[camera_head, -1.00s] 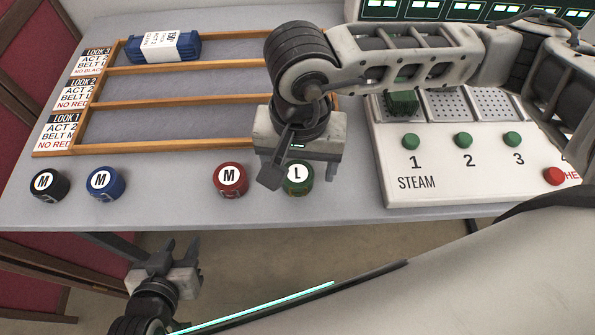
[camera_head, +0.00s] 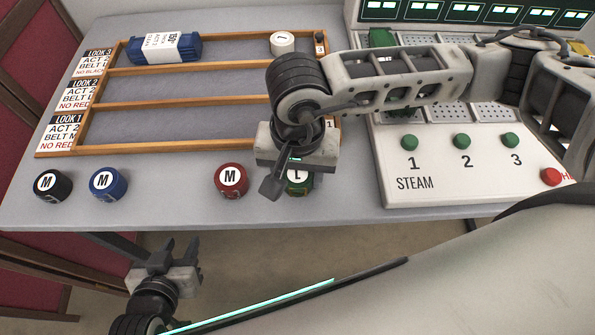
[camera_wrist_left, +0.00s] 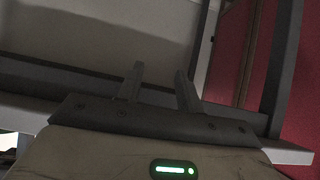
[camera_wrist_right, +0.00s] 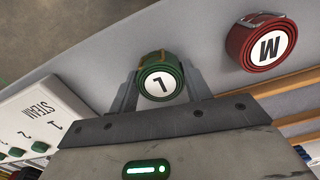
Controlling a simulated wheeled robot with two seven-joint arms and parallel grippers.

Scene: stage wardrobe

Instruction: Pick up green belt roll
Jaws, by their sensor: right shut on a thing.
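The green belt roll (camera_head: 298,187) with a white L label stands near the table's front edge, partly hidden behind my right gripper in the head view. In the right wrist view the green belt roll (camera_wrist_right: 160,76) sits between the two fingers. My right gripper (camera_wrist_right: 162,88) is shut on it, with one finger on each side. In the head view my right gripper (camera_head: 290,185) is at the roll, at table height. My left gripper (camera_head: 170,250) is below and in front of the table edge, with its fingers apart and nothing between them; it also shows in the left wrist view (camera_wrist_left: 158,82).
A red roll (camera_head: 231,181), a blue roll (camera_head: 108,184) and a black roll (camera_head: 53,185) stand to the left. A wooden rack (camera_head: 180,105) holds a blue bundle (camera_head: 165,48) and a white-labelled roll (camera_head: 282,43). A steam panel (camera_head: 440,185) stands to the right.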

